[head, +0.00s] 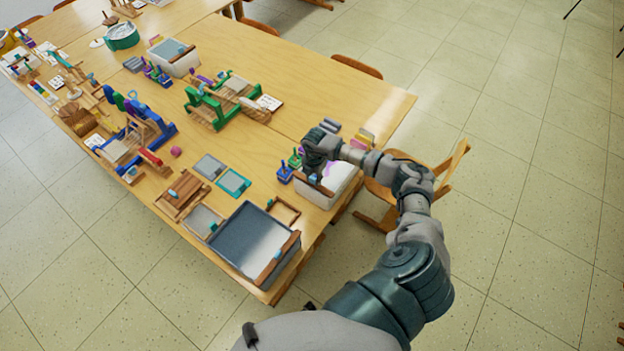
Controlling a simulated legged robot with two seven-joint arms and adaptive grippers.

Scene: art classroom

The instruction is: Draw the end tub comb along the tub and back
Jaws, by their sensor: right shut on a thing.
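A white tub (343,186) with purple colour inside stands near the right edge of the table. A brown wooden comb (326,191) with a small light-blue grip lies across the tub's left end. My right gripper (314,171) reaches in from the right over the tub and is shut on the comb at its grip. The fingers and the contact are small and partly hidden by the hand. My arm hides part of the tub's far side. My left gripper is out of view.
A large grey tray (248,236) with a wooden bar stands at the near table corner. Small blue and green pots (285,174) stand close left of the tub. A green loom-like frame (212,105) stands farther back. A wooden chair (376,201) is beside the table at right.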

